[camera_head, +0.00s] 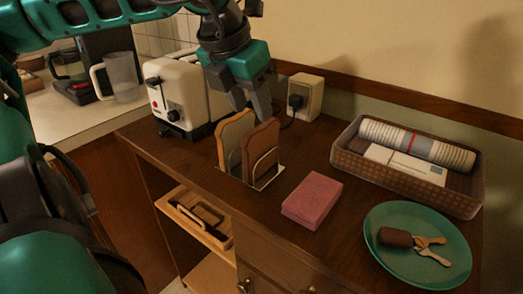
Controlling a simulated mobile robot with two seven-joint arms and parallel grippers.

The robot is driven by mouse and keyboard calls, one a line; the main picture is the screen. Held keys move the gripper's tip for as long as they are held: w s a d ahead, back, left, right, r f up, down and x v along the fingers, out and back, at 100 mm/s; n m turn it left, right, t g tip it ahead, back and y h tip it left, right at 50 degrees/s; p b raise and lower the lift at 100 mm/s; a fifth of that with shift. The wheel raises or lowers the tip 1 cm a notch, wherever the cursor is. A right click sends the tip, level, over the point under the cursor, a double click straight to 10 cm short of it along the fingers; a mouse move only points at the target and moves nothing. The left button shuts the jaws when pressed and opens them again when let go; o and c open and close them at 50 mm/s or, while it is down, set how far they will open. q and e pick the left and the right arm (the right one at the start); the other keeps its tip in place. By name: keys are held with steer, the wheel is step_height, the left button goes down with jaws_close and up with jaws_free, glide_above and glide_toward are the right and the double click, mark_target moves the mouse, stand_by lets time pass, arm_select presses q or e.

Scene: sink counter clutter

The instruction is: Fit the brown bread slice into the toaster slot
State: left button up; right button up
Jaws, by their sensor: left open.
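The brown bread slice (261,147) stands upright in a small wire rack (271,178) on the wooden counter. A lighter, tan slice (236,129) stands just behind it to the left. The cream toaster (167,91) with a dark base and a lever stands further left; my left arm hides part of its right side, and its slots cannot be made out. My left gripper (252,107) is open, pointing down just above the slices, with nothing held. Whether its fingers touch the brown slice is hard to tell. My right gripper is not in view.
A pink sponge-like block (312,199) lies right of the rack. A wicker tray (350,164) holds a rolled newspaper and envelopes. A green plate (388,262) carries keys. A plugged wall socket (307,96) is behind. A coffee maker and clear jug (122,77) stand back left.

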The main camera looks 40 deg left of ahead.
mark_target(260, 125)
arm_select(q)
steer(key=shift+d+x, duration=0.1)
steer(key=shift+x, duration=1.2)
steer(key=shift+d+x, duration=0.15)
steer(key=shift+x, duration=1.1)
jaws_close()
